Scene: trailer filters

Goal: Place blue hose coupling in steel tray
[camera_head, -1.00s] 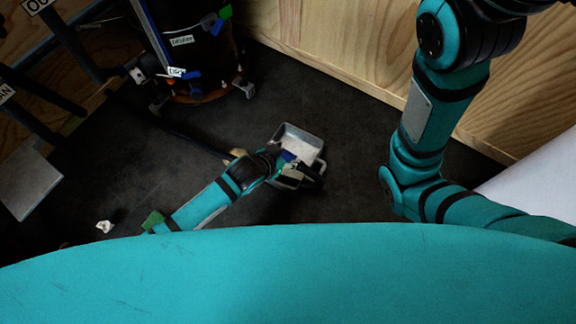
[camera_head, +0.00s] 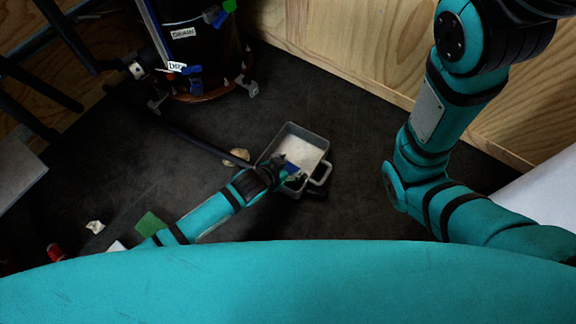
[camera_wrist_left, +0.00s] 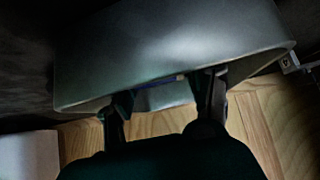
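The steel tray (camera_head: 313,137) is a grey rectangular pan with a pale inside and a handle at its lower right, standing on the dark floor. The blue hose coupling (camera_head: 291,168) shows as a small blue patch at the tray's near end, by the fingertips of my left gripper (camera_head: 284,176). In the left wrist view, the gripper's fingers (camera_wrist_left: 165,100) are spread apart near the tray's rim (camera_wrist_left: 95,104). A thin blue strip shows between them, partly hidden. I cannot tell whether the coupling rests on the tray bottom. My right gripper is out of view.
A dark drum on feet with labels and blue and green parts (camera_head: 190,60) stands at the back left. A dark hose (camera_head: 185,135) runs toward the tray. A tan object (camera_head: 237,157), a green piece (camera_head: 152,224) and a red can (camera_head: 55,251) lie on the floor. A wooden wall (camera_head: 400,75) is behind.

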